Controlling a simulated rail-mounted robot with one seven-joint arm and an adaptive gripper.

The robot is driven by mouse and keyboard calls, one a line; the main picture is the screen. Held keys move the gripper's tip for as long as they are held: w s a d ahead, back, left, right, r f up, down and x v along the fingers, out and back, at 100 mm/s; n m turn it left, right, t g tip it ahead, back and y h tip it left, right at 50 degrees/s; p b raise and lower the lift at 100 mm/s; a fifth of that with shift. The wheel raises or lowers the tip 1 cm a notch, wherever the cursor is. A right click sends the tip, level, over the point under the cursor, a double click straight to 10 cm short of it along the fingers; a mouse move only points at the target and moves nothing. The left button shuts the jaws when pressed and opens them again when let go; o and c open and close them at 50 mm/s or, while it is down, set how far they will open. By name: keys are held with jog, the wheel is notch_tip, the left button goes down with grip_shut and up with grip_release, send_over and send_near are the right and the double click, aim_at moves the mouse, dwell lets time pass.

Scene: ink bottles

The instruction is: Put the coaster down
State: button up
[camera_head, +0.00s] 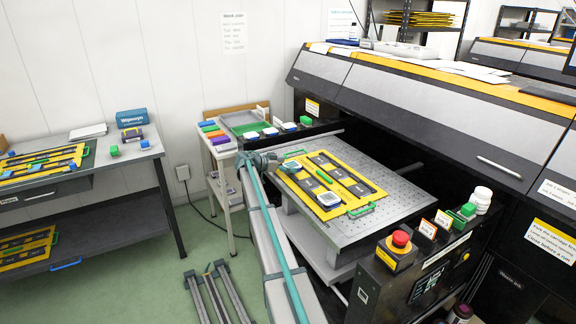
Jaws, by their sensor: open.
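A small square coaster (292,166), pale with a teal tint, is at the far left end of the yellow jig (352,211) on the machine's perforated bed. My gripper (279,161) is right beside this coaster, at its left, with its jaws open. The view is too small to tell whether the fingers touch the coaster or whether it lies flat in its slot. A second coaster (328,199), pale with a dark centre, lies near the jig's front left. The jig has dark slots and green handles.
A white cart (222,147) behind my arm holds a grey-green tray (243,121), coloured blocks and several blue-white pieces. A red stop button (401,239) and green blocks stand on the front panel. The printer's hood (430,110) rises behind the bed. The bed's right side is clear.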

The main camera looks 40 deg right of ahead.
jog(key=shift+r+p, duration=0.2)
jog(key=shift+p, duration=0.25)
